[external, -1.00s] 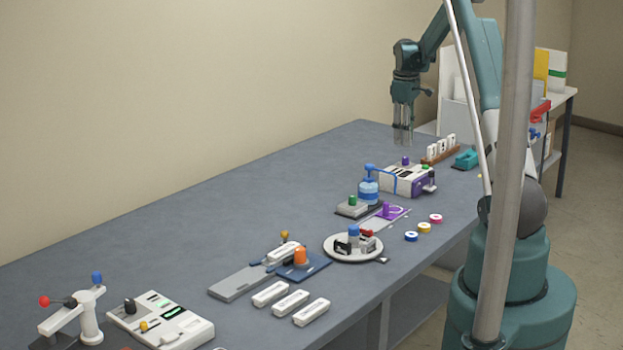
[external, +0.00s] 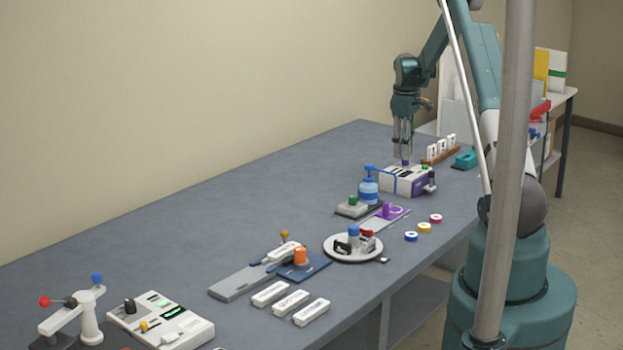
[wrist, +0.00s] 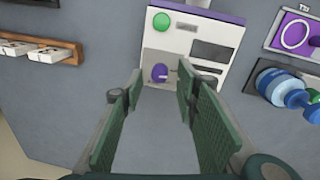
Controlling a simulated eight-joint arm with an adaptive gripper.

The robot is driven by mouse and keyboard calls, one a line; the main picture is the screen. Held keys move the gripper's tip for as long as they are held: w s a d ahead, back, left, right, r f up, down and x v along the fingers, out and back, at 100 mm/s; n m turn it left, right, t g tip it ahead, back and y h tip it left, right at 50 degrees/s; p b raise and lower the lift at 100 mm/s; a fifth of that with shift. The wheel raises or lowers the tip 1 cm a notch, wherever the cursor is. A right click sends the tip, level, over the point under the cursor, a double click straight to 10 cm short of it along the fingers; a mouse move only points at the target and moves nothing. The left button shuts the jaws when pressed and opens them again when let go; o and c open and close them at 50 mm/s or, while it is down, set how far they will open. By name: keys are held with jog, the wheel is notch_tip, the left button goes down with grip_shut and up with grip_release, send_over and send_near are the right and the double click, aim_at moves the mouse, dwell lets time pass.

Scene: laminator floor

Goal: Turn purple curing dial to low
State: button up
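The purple dial (wrist: 159,73) sits on the lower left of a white machine's face (wrist: 178,87) in the wrist view. A small pale mark shows on the dial; its setting is too small to read. The machine (external: 404,182) stands at the far end of the table in the external view, and the purple dial (external: 405,162) shows on its top. My gripper (wrist: 157,92) is open and empty, its two fingers spread to either side of the dial. In the external view my gripper (external: 403,150) points down right above the dial. I cannot tell whether a fingertip touches it.
A green button (wrist: 161,21) is on the same machine. A blue bottle-like device (external: 368,190) and a rack of white pieces (external: 440,149) stand close by.

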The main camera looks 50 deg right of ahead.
jog(key=shift+d+f, duration=0.1)
jog(key=shift+f, duration=1.25)
jog(key=shift+c, duration=0.2)
jog(key=c, duration=0.8)
